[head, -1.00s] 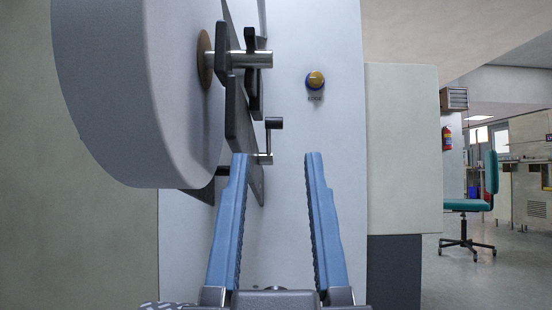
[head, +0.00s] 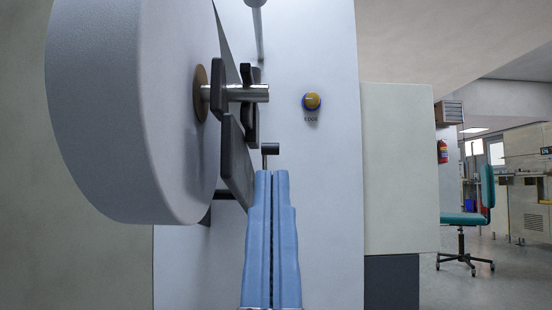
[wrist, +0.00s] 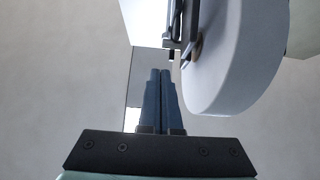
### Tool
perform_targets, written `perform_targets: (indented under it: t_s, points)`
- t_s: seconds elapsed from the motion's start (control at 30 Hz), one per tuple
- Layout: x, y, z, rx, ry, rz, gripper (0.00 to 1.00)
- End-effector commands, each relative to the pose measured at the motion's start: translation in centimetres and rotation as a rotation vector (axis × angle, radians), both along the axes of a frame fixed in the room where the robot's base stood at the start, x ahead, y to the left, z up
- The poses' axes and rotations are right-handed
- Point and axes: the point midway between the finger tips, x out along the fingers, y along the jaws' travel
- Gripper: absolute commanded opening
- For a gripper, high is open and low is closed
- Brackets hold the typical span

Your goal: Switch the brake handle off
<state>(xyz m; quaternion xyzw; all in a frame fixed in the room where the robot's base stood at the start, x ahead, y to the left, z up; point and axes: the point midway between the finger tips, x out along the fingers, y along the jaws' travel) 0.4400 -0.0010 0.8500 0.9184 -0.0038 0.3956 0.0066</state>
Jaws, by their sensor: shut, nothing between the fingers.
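A small dark handle (head: 270,149), which looks like the brake handle, stands out from the machine's pale panel beside the reel's dark bracket. Its lower part is hidden behind my fingers. My gripper (head: 272,173) has its two blue fingers shut together and empty, pointing at the panel. The fingertips lie just below the handle's top in the head view; I cannot tell whether they touch it. In the wrist view my gripper (wrist: 161,71) points up towards a small dark piece (wrist: 171,56), probably the handle, a little beyond the tips.
A large grey reel (head: 130,110) on a metal shaft (head: 250,93) fills the left, with dark brackets (head: 237,160) close to my fingers. A teal chair (head: 466,218) stands far right on open floor.

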Motion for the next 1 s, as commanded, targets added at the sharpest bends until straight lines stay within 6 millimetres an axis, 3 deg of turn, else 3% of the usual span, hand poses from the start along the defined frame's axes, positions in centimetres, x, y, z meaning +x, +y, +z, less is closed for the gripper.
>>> perform_targets:
  t_s: [0.03, 1.0]
  points:
    - [0.0, 0.0, 2.0, 0.001, 0.0, 0.001, 0.0]
    - [0.0, 0.0, 27.2, 0.008, 0.001, 0.009, 0.0]
